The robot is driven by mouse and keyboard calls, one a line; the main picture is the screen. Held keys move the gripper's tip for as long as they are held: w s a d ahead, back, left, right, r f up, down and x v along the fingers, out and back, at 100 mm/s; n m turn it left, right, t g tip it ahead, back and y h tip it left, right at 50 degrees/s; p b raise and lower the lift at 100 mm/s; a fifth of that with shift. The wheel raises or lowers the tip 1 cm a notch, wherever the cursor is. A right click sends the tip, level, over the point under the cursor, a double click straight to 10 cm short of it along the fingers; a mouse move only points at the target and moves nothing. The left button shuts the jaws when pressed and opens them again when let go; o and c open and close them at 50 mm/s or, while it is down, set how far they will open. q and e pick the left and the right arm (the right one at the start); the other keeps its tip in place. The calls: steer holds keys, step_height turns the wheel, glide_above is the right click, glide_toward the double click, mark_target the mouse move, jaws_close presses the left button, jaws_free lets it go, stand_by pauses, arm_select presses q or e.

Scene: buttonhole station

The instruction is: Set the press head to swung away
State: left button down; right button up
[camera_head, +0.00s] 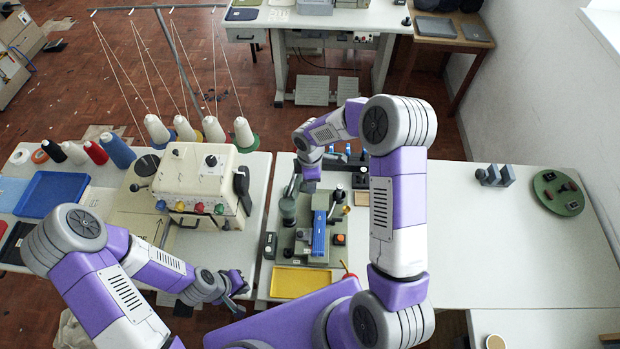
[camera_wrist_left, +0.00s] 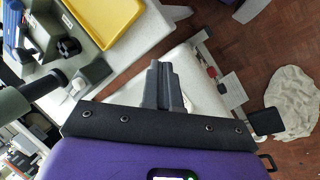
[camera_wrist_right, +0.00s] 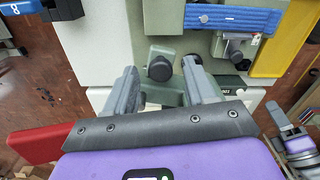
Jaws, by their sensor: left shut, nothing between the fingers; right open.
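The green press station (camera_head: 305,243) stands at the middle of the bench, with a long blue bar (camera_head: 319,233) on it. The bar also shows at the top of the right wrist view (camera_wrist_right: 232,18). I cannot tell surely which part is the press head. My right gripper (camera_head: 303,188) is over the station's far end. In the right wrist view its open fingers (camera_wrist_right: 163,88) have a black knob (camera_wrist_right: 160,68) of the station just beyond the gap, not gripped. My left gripper (camera_head: 240,284) is shut and empty, left of the station's near end; its fingers (camera_wrist_left: 163,85) are together.
A yellow tray (camera_head: 300,283) lies at the bench's near edge. A cream machine (camera_head: 195,175) with coloured knobs and thread cones stand left. The right table (camera_head: 510,245) is mostly clear, with a green round plate (camera_head: 558,193) at its far right.

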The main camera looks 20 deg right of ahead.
step_height(320, 180, up, 7)
steer(key=shift+r, duration=0.2)
steer(key=shift+s+f, duration=0.1)
steer(key=shift+f, duration=0.05)
stand_by(0.5)
